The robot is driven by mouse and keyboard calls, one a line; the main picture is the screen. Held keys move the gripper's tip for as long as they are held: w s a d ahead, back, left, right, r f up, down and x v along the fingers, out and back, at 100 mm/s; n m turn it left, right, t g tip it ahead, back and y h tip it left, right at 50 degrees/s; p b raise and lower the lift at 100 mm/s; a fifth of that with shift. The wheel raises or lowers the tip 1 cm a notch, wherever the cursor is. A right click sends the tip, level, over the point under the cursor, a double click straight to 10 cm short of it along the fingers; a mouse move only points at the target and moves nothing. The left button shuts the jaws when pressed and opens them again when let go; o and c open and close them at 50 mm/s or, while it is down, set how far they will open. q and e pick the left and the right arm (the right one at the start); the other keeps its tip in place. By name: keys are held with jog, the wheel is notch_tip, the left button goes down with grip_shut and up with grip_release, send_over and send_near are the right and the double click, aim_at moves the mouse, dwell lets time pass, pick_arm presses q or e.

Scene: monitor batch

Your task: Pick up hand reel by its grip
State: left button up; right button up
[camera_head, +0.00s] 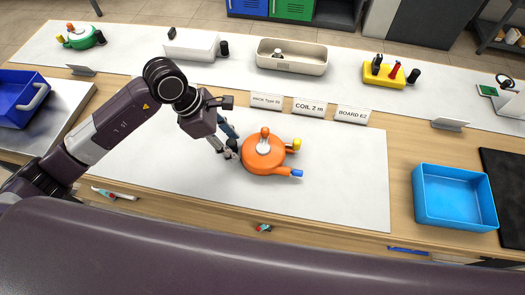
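The hand reel is an orange round body (259,158) lying on the white mat (335,190) at the middle of the table. It has an orange and white knob on top, a yellow knob at its right and a blue-tipped spout at lower right. My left gripper (229,152) points down at the reel's left side, its fingertips close against a small dark part there. The fingers partly hide that part, and I cannot tell whether they are closed on it. My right gripper is not in view.
A green reel of similar shape (80,39) stands at the back left. Labelled cards (309,107) stand behind the mat. A beige tray (291,57) and a yellow block with tools (391,74) are farther back. A blue bin (455,197) is at right. The mat right of the reel is clear.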

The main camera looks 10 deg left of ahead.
pick_arm(q)
grip_shut()
jog(key=shift+w+r, duration=0.1)
jog(key=shift+r, duration=0.1)
